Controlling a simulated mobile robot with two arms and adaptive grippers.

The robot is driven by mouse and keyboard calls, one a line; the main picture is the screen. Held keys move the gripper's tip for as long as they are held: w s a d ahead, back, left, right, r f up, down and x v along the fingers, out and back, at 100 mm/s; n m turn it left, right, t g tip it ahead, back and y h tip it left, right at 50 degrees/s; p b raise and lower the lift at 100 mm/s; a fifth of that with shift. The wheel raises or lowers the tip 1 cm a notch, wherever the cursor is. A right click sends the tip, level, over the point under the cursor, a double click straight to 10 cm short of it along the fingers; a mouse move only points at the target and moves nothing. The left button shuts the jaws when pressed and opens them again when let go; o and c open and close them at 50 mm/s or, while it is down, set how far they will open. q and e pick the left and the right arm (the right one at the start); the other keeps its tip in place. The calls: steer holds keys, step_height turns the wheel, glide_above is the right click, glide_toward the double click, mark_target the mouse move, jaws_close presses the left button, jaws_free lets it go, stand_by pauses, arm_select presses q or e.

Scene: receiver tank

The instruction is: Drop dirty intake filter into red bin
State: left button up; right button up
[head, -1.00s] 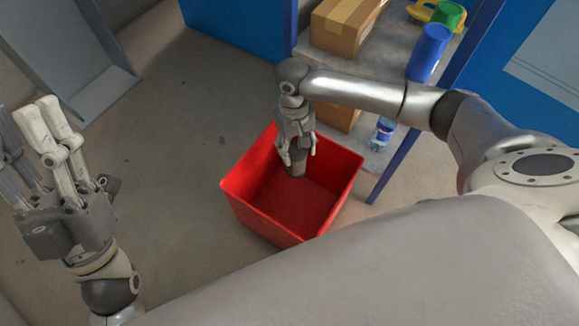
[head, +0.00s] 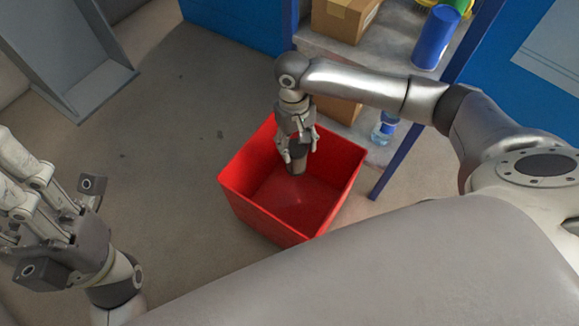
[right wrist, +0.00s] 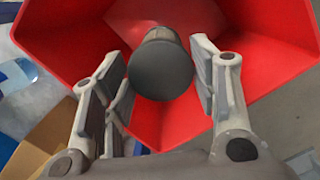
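The dirty intake filter (head: 297,167) is a dark grey-brown cylinder. In the right wrist view its round dark end (right wrist: 161,68) lies between the finger pads. My right gripper (head: 298,150) is shut on it and points down into the red bin (head: 240,196), which stands on the floor. The filter is at the bin's opening, near its back part; its exact height above the bottom is hard to judge. The bin's red walls also show in the right wrist view (right wrist: 65,38). My left gripper (head: 45,195) is open and empty at the lower left, partly cut off by the frame edge.
Behind the bin is a shelf with a blue post (head: 392,158), cardboard boxes (head: 343,20), a blue cylinder (head: 436,38) and a bottle (head: 385,128). A grey metal panel (head: 65,50) stands at the upper left. The floor left of the bin is clear.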

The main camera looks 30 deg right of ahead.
steer(key=o, duration=0.4)
steer(key=shift+r, duration=0.1)
step_height(320, 180, up, 12)
steer(key=w, duration=0.1)
steer(key=shift+w, duration=0.2)
stand_by(0.5)
